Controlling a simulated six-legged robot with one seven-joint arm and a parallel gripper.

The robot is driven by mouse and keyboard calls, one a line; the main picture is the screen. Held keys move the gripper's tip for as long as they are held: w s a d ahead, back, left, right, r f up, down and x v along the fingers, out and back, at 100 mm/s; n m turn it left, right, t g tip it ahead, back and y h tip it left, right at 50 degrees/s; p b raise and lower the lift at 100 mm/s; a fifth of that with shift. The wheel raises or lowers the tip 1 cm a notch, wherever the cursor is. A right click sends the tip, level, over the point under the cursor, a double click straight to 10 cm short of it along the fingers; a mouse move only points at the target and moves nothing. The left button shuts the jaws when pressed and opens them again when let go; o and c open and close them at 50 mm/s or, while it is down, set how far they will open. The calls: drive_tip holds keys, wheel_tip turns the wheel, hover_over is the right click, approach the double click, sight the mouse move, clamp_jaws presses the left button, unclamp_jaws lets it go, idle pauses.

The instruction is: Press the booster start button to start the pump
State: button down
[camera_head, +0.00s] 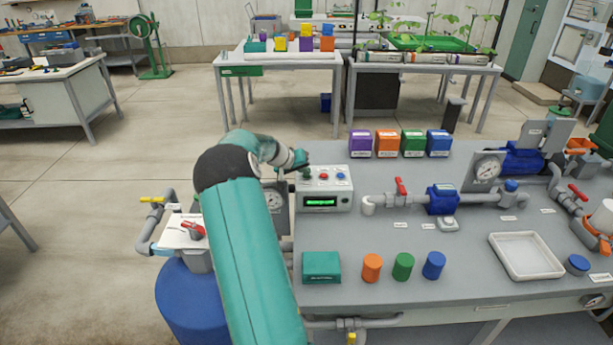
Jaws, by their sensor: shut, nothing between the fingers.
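A light grey control box (326,199) stands at the back left of the grey skid table, with a lit green display on its front. My gripper (303,169) is shut and empty at the left end of the box's top. Something dark green shows just under its fingertips, probably a button; I cannot tell whether they touch. My teal arm crosses from the bottom of the view and hides part of the skid left of the box.
A pressure gauge (274,198) stands just left of the box. A pipe with a red-handled valve (401,187) and blue pump (441,200) lies to the right. Several coloured boxes stand behind. A teal box (321,267) and coloured cylinders stand in front.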

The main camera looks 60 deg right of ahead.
sight(304, 176)
drive_tip(key=shift+f, duration=0.25)
idle(0.4)
drive_tip(key=shift+r, duration=0.8)
drive_tip(key=shift+r, duration=2.55)
